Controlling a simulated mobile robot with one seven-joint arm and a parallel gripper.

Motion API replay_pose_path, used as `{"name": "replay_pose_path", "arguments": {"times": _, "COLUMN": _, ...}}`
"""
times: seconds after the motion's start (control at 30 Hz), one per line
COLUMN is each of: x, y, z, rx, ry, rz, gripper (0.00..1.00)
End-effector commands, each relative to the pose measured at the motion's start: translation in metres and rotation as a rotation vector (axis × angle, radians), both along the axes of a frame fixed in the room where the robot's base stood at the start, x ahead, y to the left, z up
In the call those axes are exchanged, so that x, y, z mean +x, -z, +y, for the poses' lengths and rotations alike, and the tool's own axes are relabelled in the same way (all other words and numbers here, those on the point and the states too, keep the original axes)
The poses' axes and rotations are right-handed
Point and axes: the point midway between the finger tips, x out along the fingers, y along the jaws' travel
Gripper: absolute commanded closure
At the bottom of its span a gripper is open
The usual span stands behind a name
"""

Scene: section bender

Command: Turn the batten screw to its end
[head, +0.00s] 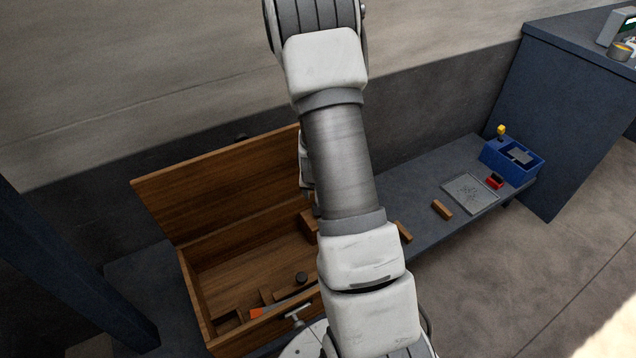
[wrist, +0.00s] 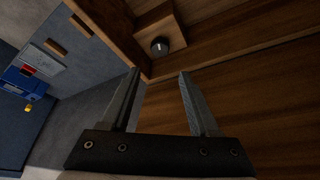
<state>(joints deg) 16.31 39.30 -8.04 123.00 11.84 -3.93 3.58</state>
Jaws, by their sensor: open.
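A dark round knob (wrist: 159,46), which looks like the batten screw, sits on a small wooden block (wrist: 166,20) inside the wooden box in the wrist view. My gripper (wrist: 160,72) is open and empty. In that picture its two fingertips lie just below the knob, one to each side, apart from it. In the head view the wooden box (head: 189,300) stands with its lid (head: 215,190) raised. A dark round knob (head: 301,278) shows inside it; I cannot tell if it is the same one. My arm hides my gripper there.
A metal T-handle (head: 297,314) and an orange-ended piece (head: 257,312) are at the box's front. Right on the bench are a wooden block (head: 442,209), a grey tray (head: 470,193), a red item (head: 494,181) and a blue bin (head: 512,160). A dark post (head: 70,270) stands left.

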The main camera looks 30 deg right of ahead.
Motion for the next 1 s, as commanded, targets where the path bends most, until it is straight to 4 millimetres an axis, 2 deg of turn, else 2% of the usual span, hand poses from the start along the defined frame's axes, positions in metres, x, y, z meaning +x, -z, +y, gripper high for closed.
{"name": "replay_pose_path", "arguments": {"times": 0.03, "x": -0.003, "y": -0.013, "z": 0.003, "rx": 0.0, "ry": 0.0, "rz": -0.002, "gripper": 0.38}}
{"name": "replay_pose_path", "arguments": {"times": 0.1, "x": -0.006, "y": -0.023, "z": 0.006, "rx": 0.0, "ry": 0.0, "rz": -0.001, "gripper": 0.38}}
{"name": "replay_pose_path", "arguments": {"times": 0.3, "x": -0.013, "y": -0.04, "z": 0.01, "rx": -0.001, "ry": 0.0, "rz": -0.001, "gripper": 0.38}}
{"name": "replay_pose_path", "arguments": {"times": 0.9, "x": -0.014, "y": -0.043, "z": 0.011, "rx": 0.0, "ry": 0.0, "rz": 0.0, "gripper": 0.38}}
{"name": "replay_pose_path", "arguments": {"times": 1.0, "x": -0.013, "y": -0.048, "z": 0.013, "rx": 0.003, "ry": -0.006, "rz": -0.003, "gripper": 0.38}}
